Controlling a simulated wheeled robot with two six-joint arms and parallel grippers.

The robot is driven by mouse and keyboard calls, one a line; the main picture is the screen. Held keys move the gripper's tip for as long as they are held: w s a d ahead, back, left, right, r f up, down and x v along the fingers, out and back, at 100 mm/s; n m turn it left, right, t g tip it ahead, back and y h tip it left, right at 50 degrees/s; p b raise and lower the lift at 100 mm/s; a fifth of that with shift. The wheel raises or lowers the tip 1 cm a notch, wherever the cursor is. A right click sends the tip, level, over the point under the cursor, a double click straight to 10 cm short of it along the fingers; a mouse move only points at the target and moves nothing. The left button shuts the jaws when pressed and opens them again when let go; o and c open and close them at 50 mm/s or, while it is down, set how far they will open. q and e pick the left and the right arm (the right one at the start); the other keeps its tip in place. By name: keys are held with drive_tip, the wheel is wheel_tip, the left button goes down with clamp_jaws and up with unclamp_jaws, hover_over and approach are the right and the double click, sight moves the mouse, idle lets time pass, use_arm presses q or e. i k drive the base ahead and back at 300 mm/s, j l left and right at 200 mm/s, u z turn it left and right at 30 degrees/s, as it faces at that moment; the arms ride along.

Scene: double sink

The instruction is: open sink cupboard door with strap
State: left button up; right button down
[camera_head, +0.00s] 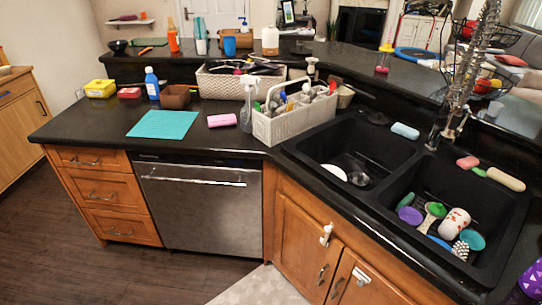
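The wooden sink cupboard has a left door (302,247) and a right door (370,285), side by side under the black double sink (370,124). Both doors look shut. A small white strap piece (326,235) hangs at the upper right of the left door. Another white piece (361,276) is on the upper part of the right door. I cannot tell whether the two pieces are joined. Each door has a metal handle near the meeting edge. The right door's lower part is cut off by the frame. Neither of my grippers is in view.
A dishwasher (201,207) and wooden drawers (105,193) are left of the cupboard. A pale mat (262,287) lies on the floor before it. The sink holds dishes and brushes. A purple dotted item (532,279) is at the lower right edge. The floor at left is clear.

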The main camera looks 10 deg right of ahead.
sight(299, 252)
drive_tip(key=j+z, duration=0.1)
drive_tip(key=z, duration=0.3)
drive_tip(key=j+z, duration=0.1)
drive_tip(key=z, duration=0.35)
drive_tip(key=j+z, duration=0.1)
drive_tip(key=z, duration=0.3)
drive_tip(key=j+z, duration=0.1)
drive_tip(key=z, duration=0.3)
drive_tip(key=k+z, duration=0.1)
drive_tip(key=z, duration=0.35)
